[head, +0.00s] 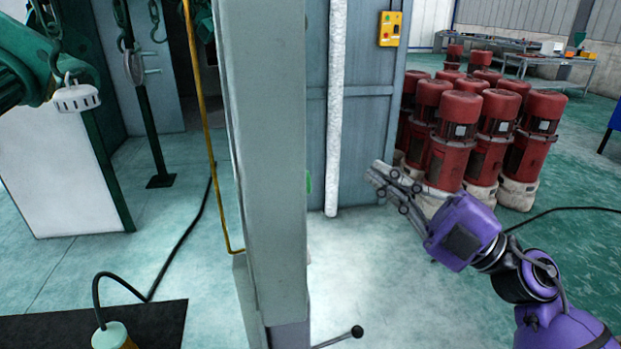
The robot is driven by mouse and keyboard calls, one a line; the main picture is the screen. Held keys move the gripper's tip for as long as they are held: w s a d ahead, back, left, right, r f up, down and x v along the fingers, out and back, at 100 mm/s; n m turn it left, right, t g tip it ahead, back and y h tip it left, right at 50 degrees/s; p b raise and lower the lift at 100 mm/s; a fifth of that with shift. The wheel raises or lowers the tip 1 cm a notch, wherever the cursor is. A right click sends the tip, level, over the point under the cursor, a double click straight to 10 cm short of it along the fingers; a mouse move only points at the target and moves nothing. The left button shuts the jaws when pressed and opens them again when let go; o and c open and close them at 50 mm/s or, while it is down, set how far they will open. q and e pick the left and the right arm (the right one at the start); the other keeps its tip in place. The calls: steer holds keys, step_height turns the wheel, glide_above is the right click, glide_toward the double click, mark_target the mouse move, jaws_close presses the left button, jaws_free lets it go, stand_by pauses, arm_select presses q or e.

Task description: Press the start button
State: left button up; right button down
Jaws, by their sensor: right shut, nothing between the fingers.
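A yellow control box (390,28) with small buttons is fixed high on the grey-blue cabinet wall (363,120). My right gripper (378,175) is shut and empty, at the end of the purple arm. It points up and to the left, well below the box in the picture and apart from it. My left gripper is not in view.
A grey column (265,150) stands in the middle and hides part of the cabinet. Several red motors (460,110) stand at the right. Chains and hooks (130,60) hang at the left. A black cable (185,240) crosses the floor. Bare floor (385,270) lies right of the column.

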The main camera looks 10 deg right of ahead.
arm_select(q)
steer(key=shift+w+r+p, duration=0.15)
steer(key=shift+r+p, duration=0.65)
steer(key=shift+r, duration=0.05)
arm_select(e)
steer(key=a, duration=0.6)
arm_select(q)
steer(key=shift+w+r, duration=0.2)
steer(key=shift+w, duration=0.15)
arm_select(e)
steer(key=shift+s, duration=0.1)
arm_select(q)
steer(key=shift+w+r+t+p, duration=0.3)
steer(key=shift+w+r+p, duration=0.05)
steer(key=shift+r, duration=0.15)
arm_select(e)
steer(key=shift+a, duration=0.45)
